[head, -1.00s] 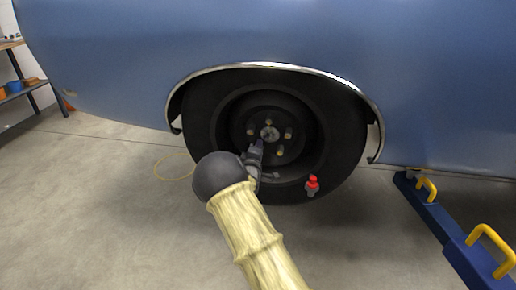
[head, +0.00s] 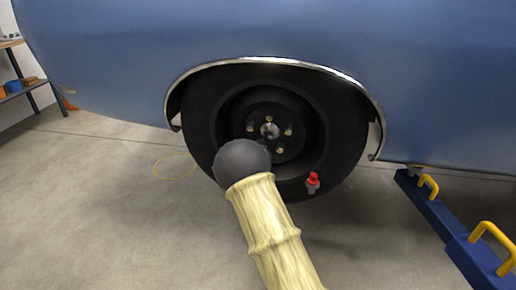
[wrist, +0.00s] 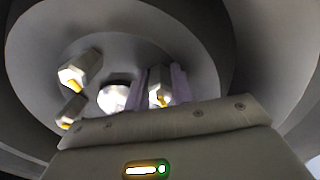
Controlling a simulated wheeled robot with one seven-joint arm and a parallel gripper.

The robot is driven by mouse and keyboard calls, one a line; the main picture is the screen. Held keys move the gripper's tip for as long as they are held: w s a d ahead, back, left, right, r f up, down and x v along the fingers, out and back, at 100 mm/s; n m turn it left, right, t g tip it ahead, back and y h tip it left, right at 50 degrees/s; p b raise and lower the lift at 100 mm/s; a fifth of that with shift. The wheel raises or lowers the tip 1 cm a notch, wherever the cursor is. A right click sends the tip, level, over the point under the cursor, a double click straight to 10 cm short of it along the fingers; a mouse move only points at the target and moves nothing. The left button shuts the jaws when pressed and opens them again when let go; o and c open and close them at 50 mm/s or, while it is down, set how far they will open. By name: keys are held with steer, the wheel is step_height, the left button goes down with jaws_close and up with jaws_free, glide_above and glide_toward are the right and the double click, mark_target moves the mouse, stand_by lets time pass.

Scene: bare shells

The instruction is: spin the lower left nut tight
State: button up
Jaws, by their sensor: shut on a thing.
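The wheel (head: 200,125) stands under the blue car's arch, with a dark hub and a bright centre cap (head: 269,130). Several pale nuts show around the cap, among them the top nut (head: 269,118) and the left nut (head: 250,128). The lower left nut's place is hidden behind my dark round wrist in the head view. In the wrist view, my gripper's (wrist: 159,90) two purplish fingers are shut on a nut (wrist: 160,94) beside the bright cap (wrist: 113,98). This appears to be the lower left nut. Its seating depth cannot be told.
The chrome-edged arch and blue body (head: 100,60) hang over the wheel. A red-topped object (head: 313,181) is at the tyre's lower right. A blue lift arm with yellow handles (head: 440,215) lies at the right. A yellow loop (head: 175,165) lies on the floor at the left.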

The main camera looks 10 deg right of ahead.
steer(key=m, duration=0.2)
steer(key=m+b, duration=0.1)
steer(key=shift+f+m, duration=0.3)
steer(key=shift+m, duration=0.1)
steer(key=m+b, duration=0.2)
steer(key=m, duration=0.1)
steer(key=shift+m, duration=0.3)
steer(key=m+b, duration=0.2)
steer(key=m, duration=0.1)
steer(key=shift+f+m+b, duration=0.1)
steer(key=shift+m+b, duration=0.2)
steer(key=shift+b, duration=0.05)
steer(key=shift+a+m+b, duration=0.1)
steer(key=shift+m+b, duration=0.9)
steer(key=shift+m, duration=0.7)
steer(key=o, duration=1)
steer(key=shift+r, duration=0.3)
steer(key=shift+s, duration=0.1)
